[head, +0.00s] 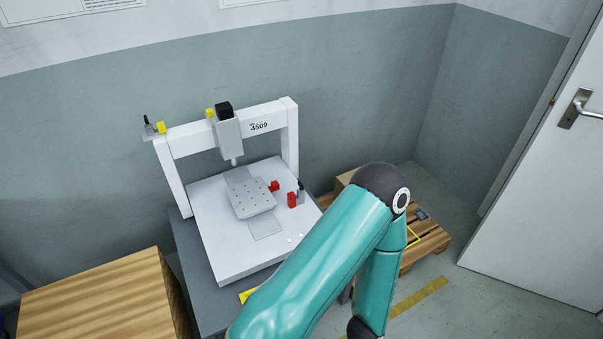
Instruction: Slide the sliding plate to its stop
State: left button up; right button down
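The sliding plate (249,198) is a grey plate with rows of small holes. It sits on the white base (228,258) of the gantry machine, below the screwdriver head (229,138). A lighter flat strip (267,229) shows on the base in front of the plate. Two red blocks stand to the right of the plate, one at its edge (274,186) and one farther right (292,200). I cannot tell which part is the stop. My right arm crosses the lower right of the picture, but its gripper is out of view. My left gripper is not in view.
The machine stands on a dark grey table (190,262). A wooden box (105,300) is at the lower left. A wooden pallet (430,241) lies on the floor behind my arm. A white door (545,190) is at the right.

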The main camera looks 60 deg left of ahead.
aim_at(251, 197)
jog(key=u, duration=0.4)
jog(key=i, duration=1.15)
jog(key=u, duration=1.2)
jog(key=i, duration=0.5)
jog(key=u, duration=0.3)
jog(key=k, duration=0.95)
jog(key=u, duration=0.2)
jog(key=i, duration=0.95)
jog(key=z, duration=0.15)
